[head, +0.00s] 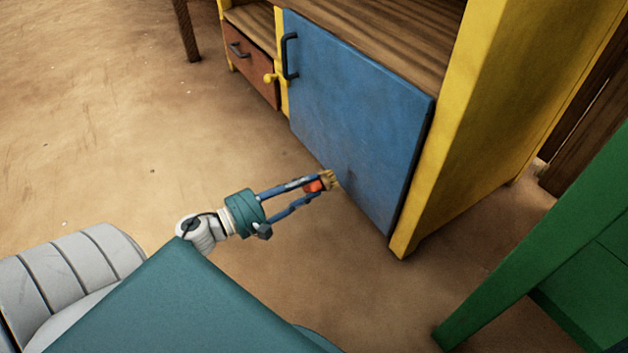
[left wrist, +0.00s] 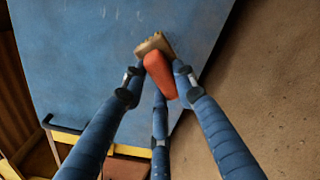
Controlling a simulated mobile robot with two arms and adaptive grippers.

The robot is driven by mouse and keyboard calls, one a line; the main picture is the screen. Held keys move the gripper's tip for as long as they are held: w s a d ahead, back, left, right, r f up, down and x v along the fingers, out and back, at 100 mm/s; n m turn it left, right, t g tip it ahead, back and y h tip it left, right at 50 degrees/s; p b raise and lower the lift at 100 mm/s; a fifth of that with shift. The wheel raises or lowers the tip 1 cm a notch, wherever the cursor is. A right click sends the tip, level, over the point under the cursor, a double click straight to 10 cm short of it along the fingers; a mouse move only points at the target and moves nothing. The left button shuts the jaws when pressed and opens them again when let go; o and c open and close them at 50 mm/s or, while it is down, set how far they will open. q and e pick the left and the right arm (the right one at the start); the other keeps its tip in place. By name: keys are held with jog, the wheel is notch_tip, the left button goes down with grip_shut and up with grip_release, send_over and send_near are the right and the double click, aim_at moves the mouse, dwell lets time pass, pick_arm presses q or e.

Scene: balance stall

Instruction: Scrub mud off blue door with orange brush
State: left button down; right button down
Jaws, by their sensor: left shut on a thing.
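The blue door (head: 350,110) is shut on the front of a yellow cabinet, with a dark handle (head: 289,56) at its upper left. A faint darker smudge shows low on the door near the brush. My left gripper (head: 318,187) is shut on the orange brush (head: 313,186), whose tan bristles (head: 329,179) point at the lower part of the door. In the left wrist view the orange brush (left wrist: 160,76) sits between the fingers, its bristles (left wrist: 154,45) at or very near the blue door (left wrist: 100,50). I cannot tell if they touch. My right gripper is not in view.
The yellow cabinet (head: 462,130) has a reddish drawer (head: 250,62) left of the door. A green piece of furniture (head: 540,250) stands at the right. Bare brown floor (head: 130,120) lies open to the left.

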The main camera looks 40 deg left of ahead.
pick_arm(q)
jog(key=shift+s+a, duration=0.1)
jog(key=shift+s, duration=0.1)
jog(key=shift+v, duration=1.4)
